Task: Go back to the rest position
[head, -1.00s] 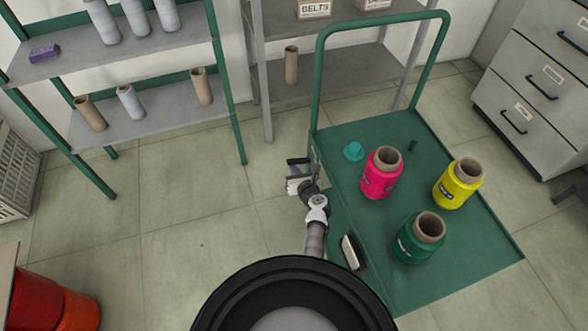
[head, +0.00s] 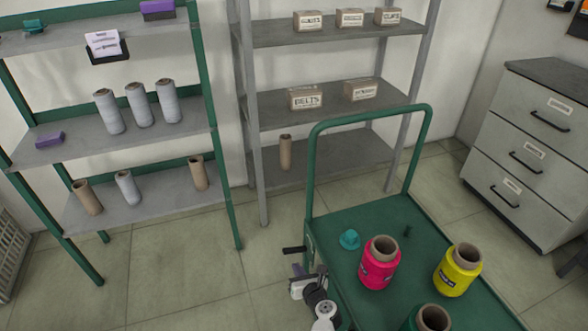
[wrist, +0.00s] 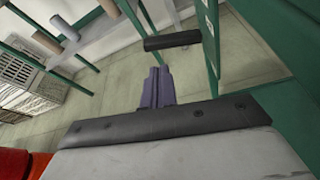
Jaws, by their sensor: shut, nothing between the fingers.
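My gripper (head: 299,270) is beside the left edge of the green trolley (head: 333,226), low in the head view. In the wrist view its purple-grey fingers (wrist: 158,86) are closed together with nothing between them. A dark bar (head: 293,250) juts out from the trolley's left side just beyond the fingertips. The bar also shows in the wrist view (wrist: 172,40), with a small gap of floor between it and the fingers.
The trolley carries a pink bobbin (head: 377,268), a yellow bobbin (head: 455,273), a green bobbin (head: 410,322) and a teal knob-like piece (head: 349,239). Shelves (head: 140,205) stand behind, drawers (head: 530,150) at right. Floor left of the trolley is clear.

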